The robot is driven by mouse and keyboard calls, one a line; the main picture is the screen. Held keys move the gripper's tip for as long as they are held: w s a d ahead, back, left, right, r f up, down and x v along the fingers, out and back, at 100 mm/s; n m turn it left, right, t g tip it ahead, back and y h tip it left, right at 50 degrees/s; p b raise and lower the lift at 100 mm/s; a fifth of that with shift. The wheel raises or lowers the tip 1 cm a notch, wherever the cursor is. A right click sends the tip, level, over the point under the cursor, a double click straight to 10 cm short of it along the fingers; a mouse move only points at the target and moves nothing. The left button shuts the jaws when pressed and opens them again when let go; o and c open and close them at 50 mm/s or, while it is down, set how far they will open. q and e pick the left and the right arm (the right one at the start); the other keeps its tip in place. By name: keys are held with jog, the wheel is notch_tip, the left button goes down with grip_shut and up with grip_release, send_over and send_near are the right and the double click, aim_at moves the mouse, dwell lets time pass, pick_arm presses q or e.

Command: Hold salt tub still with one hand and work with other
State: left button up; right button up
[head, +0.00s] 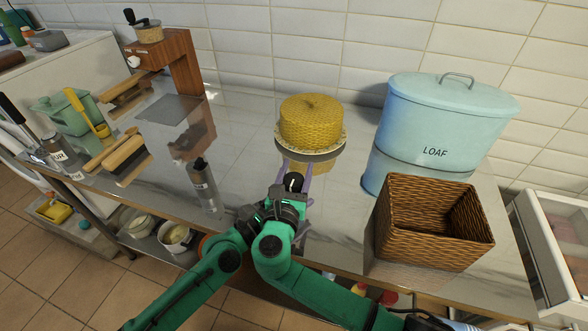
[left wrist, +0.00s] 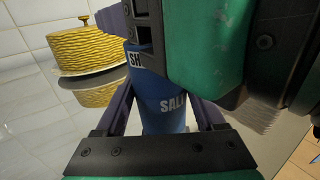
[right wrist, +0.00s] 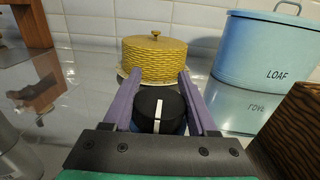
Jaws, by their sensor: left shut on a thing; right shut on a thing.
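The salt tub is blue with white lettering in the left wrist view (left wrist: 172,88). My left gripper (left wrist: 160,105) is shut on its body, one finger on each side. The tub's black cap (right wrist: 158,108) bears a white stripe and sits between the fingers of my right gripper (right wrist: 158,88), which is shut on it from above. In the head view only the black cap (head: 294,182) shows clearly. My two grippers crowd together there and hide the tub's body. I cannot tell whether the tub's base touches the counter.
A yellow woven cake dome (head: 312,122) stands just behind the grippers. A blue LOAF bin (head: 440,125) and a wicker basket (head: 425,225) stand to the right. A grey bottle (head: 205,187) is close on the left.

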jog(key=shift+d+m+g+h, duration=0.25)
jog(key=shift+m+h, duration=0.35)
jog(key=shift+h, duration=0.3)
jog(key=shift+s, duration=0.1)
jog(key=o, duration=1.4)
notch_tip(320, 180, up, 10)
